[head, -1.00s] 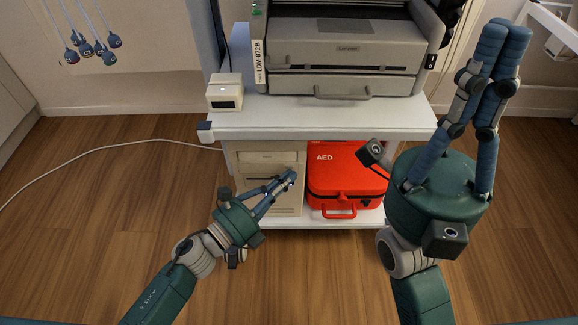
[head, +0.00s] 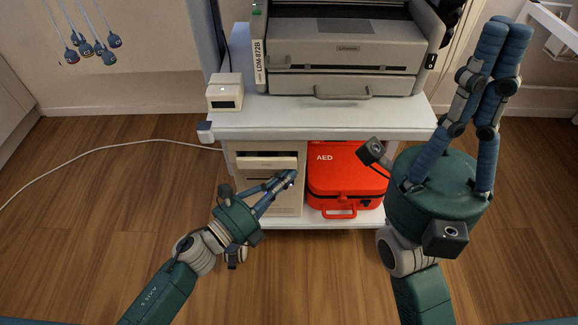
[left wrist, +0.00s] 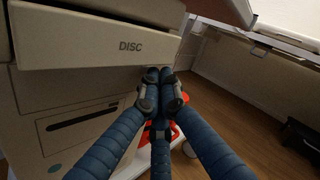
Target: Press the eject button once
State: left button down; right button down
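A beige computer tower (head: 287,205) stands on the cart's lower shelf. Its disc tray (head: 267,163) sticks out of the front; in the left wrist view the tray front (left wrist: 95,42) is marked DISC. My left gripper (head: 291,176) is in front of the tower's right side, below the tray. Its fingertips (left wrist: 160,76) are together with nothing seen between them, just under the tray's right end; I cannot tell whether they touch the tower. The eject button cannot be made out. My right gripper (head: 508,30) is raised at the right, its fingers together and empty.
A red AED case (head: 345,178) stands close to the right of the tower. Above are the cart top (head: 300,118), a printer (head: 345,55) and a small white box (head: 225,92). A white cable (head: 120,144) lies on the otherwise clear floor at left.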

pick_arm(q)
jog(key=shift+s, duration=3.35)
